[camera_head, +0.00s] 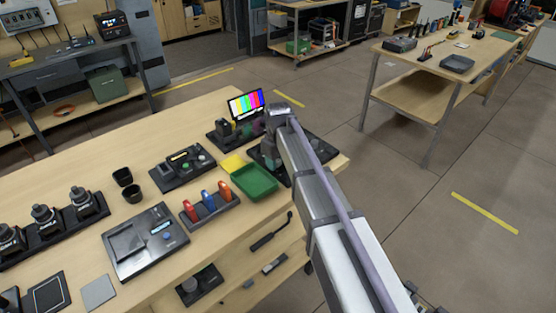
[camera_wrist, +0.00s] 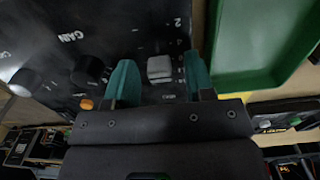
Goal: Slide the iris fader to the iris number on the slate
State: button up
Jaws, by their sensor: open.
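In the wrist view, a black control panel (camera_wrist: 60,20) labelled GAIN carries a grey block-shaped fader cap (camera_wrist: 160,69) beside a column of small marks. My gripper (camera_wrist: 157,60) is open, with one teal finger on each side of the cap; I cannot tell whether either touches it. Dark round knobs (camera_wrist: 88,70) and a small orange button (camera_wrist: 87,104) are also on the panel. In the head view, the panel (camera_head: 318,148) is largely hidden behind my arm. I cannot identify the slate or read its iris number in either view.
A green tray (camera_head: 255,182) lies beside the panel, with a yellow card (camera_head: 232,164) close by. A colour-bar monitor (camera_head: 245,103) stands behind.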

aim_at(278, 160)
jog(key=shift+r, duration=0.1)
notch_tip(278, 160, up, 11)
jog(key=p, duration=1.1)
jog(key=shift+f, duration=0.2)
jog(key=s+d+m, duration=0.3)
jog(key=s+d, duration=0.2)
jog(key=s, duration=0.6)
jog(key=s+d+m, duration=0.4)
jog(key=s+d, duration=0.1)
jog(key=s, duration=0.7)
jog(key=shift+s+d, duration=0.25)
jog(key=shift+d, duration=0.1)
dwell(0.5)
